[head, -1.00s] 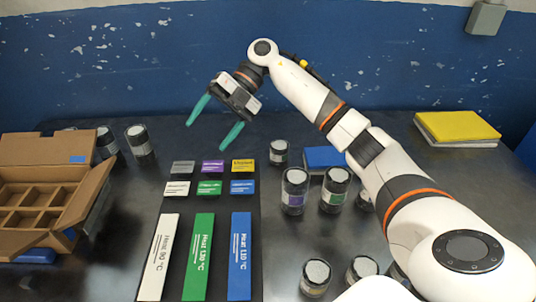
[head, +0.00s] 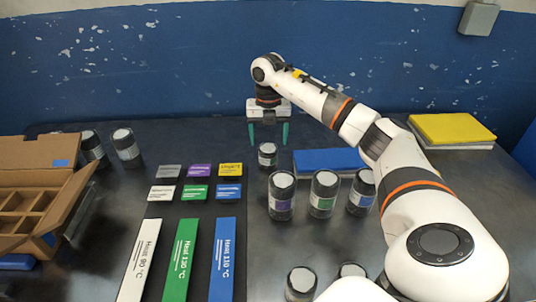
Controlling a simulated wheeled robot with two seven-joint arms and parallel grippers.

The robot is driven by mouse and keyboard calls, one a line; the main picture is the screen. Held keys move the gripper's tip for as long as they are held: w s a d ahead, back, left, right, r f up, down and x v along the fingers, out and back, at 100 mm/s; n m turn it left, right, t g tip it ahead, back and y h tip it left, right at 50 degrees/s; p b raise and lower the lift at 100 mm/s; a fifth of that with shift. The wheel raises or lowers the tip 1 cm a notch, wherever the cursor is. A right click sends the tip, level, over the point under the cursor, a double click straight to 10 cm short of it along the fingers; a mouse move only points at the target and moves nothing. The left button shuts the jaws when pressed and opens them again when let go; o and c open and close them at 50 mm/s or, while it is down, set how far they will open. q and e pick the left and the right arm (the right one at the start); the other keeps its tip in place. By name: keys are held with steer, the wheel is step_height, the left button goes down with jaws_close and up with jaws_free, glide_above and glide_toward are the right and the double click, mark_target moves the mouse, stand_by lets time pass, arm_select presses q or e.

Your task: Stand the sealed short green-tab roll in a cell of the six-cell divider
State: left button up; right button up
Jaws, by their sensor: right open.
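A short dark roll with a pale top (head: 267,157) stands upright at the back middle of the table; its small label's colour is too small to tell. My right gripper (head: 268,145) points down over this roll, its teal fingers apart on either side, with no clear contact. A taller roll with a green label (head: 323,195) stands nearer, between a purple-label roll (head: 281,197) and a blue-label roll (head: 361,192). The cardboard box with divider cells (head: 50,228) is at the left edge, partly cut off; its visible cells look empty. My left gripper is out of view.
Two rolls (head: 126,150) stand behind the box. Small coloured cards (head: 197,192) and long heat strips (head: 180,262) lie in the middle. A blue block (head: 325,161) is right of the short roll. Two rolls (head: 301,282) stand at the front, and a yellow-topped stack (head: 452,129) at back right.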

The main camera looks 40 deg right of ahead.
mark_target(268, 148)
step_height(268, 148, down, 5)
steer(key=shift+s+a+f, duration=0.1)
stand_by(0.3)
steer(key=c, duration=1.2)
